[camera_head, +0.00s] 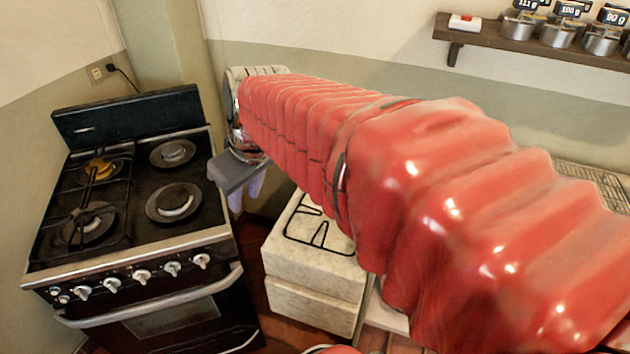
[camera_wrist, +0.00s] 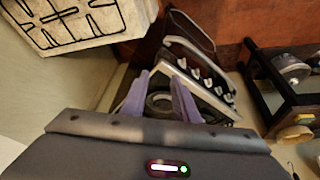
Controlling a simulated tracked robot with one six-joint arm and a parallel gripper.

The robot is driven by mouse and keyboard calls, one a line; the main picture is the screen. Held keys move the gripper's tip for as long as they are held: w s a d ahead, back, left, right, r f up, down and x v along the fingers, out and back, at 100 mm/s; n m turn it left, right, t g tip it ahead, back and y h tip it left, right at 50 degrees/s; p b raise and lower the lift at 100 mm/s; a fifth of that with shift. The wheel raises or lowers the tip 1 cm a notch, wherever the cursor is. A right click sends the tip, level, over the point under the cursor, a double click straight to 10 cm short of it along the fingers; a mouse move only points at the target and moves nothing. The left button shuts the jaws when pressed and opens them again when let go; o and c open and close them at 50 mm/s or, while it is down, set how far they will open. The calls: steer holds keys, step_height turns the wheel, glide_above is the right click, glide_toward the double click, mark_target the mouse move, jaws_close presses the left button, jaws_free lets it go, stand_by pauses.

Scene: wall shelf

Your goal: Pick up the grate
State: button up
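A black wire grate (camera_head: 318,226) lies flat on a pale stone-topped cabinet (camera_head: 315,270), right of the stove. It also shows at the upper left of the wrist view (camera_wrist: 72,18). Another dark grate (camera_head: 97,185) sits over the stove's left burners; the right burners are bare. My gripper (camera_head: 246,192) hangs between the stove and the cabinet, above and left of the loose grate, touching neither grate. In the wrist view its two purple fingers (camera_wrist: 163,84) stand apart with nothing held between them. My red arm hides part of the cabinet top.
The black stove (camera_head: 140,255) has knobs and a handle in front. A wall shelf (camera_head: 540,45) at the upper right holds metal canisters (camera_head: 558,33) and a small white-and-red item (camera_head: 465,22). A socket with a cord (camera_head: 97,72) is on the left wall.

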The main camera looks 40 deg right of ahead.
steer(key=w+d+f+n+y, duration=0.1)
steer(key=w+d+f, duration=0.3)
steer(key=d, duration=0.6)
steer(key=w+d+f+n+g, duration=0.1)
steer(key=w+d+f, duration=0.3)
steer(key=d, duration=0.6)
steer(key=w+d+f+n+y, duration=0.1)
steer(key=w+d+f, duration=0.3)
steer(key=d, duration=0.6)
steer(key=s+d+f+n, duration=0.1)
steer(key=s+d+f, duration=0.1)
steer(key=d+f, duration=0.6)
steer(key=d, duration=0.3)
steer(key=shift+s+f+t, duration=0.3)
steer(key=shift+s, duration=0.05)
steer(key=shift+f, duration=0.1)
steer(key=x, duration=0.8)
steer(key=shift+w+f, duration=0.15)
steer(key=shift+f, duration=0.05)
steer(key=shift+a+f, duration=0.1)
steer(key=shift+x, duration=2.5)
steer(key=shift+a, duration=0.1)
